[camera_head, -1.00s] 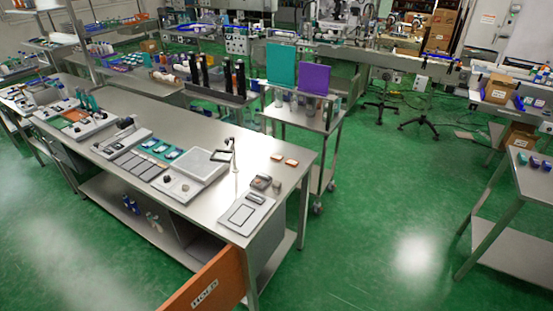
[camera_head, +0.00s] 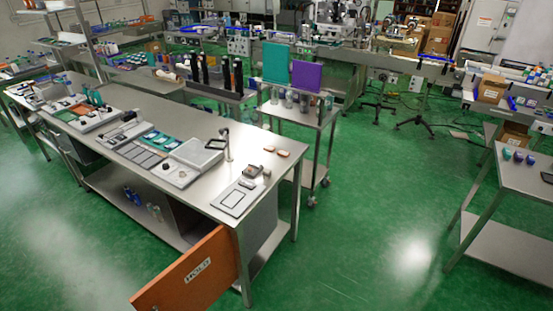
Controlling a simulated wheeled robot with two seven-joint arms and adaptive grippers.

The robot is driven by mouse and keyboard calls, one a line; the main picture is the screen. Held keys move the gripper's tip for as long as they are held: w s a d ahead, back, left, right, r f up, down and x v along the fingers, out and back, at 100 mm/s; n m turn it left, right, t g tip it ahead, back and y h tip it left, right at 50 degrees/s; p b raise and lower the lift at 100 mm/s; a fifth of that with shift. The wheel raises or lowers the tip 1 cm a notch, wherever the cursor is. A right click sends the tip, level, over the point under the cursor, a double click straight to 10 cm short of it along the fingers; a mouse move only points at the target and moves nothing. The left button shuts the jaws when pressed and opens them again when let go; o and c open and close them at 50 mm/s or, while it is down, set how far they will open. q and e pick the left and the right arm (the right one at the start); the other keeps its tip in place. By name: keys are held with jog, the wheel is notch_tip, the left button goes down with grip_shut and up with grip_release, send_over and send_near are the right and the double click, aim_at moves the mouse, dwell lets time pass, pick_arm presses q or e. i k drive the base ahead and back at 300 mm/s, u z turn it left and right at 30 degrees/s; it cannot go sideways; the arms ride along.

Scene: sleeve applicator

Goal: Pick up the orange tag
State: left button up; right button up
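Two small orange-brown pieces, one at the left (camera_head: 269,149) and one at the right (camera_head: 283,153), lie flat near the right end of the steel workbench (camera_head: 225,128). They are too small to tell whether either is a tag. A large orange panel (camera_head: 170,288) with a white label reading HOLD (camera_head: 198,271) stands tilted in front of the bench's near right end. Neither of my grippers is in view.
Grey panels and devices (camera_head: 240,197) cover much of the bench top. A steel cart (camera_head: 300,112) with a teal board (camera_head: 276,63) and a purple board (camera_head: 306,75) stands behind. A side table (camera_head: 525,180) is at right. Green floor (camera_head: 375,220) between is clear.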

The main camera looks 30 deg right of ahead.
aim_at(267, 147)
jog(key=k, duration=0.8)
jog(key=z, duration=0.85)
jog(key=i, duration=0.8)
jog(key=z, duration=0.5)
jog(key=i, duration=0.7)
jog(key=u, duration=0.9)
jog(key=i, duration=0.85)
jog(key=u, duration=0.9)
